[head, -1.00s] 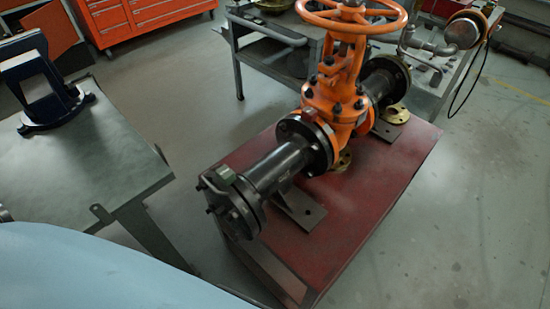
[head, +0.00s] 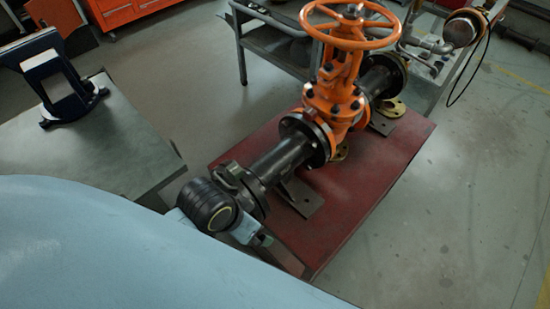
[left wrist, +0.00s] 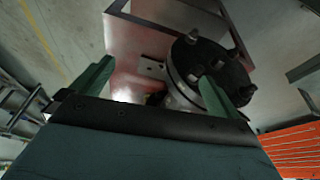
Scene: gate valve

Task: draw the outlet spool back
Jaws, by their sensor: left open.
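The outlet spool (head: 280,160) is a black flanged pipe running from the orange gate valve (head: 338,90) toward me, above the red base. Its near end flange (head: 240,185) is partly hidden behind my left wrist in the head view. My right gripper is not in view.
The red base (head: 385,175) carries the valve assembly. A grey table (head: 100,150) with a dark blue stand (head: 65,85) is at left. A grey cart (head: 265,45) and a gauge (head: 459,28) are behind. Floor at right is clear.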

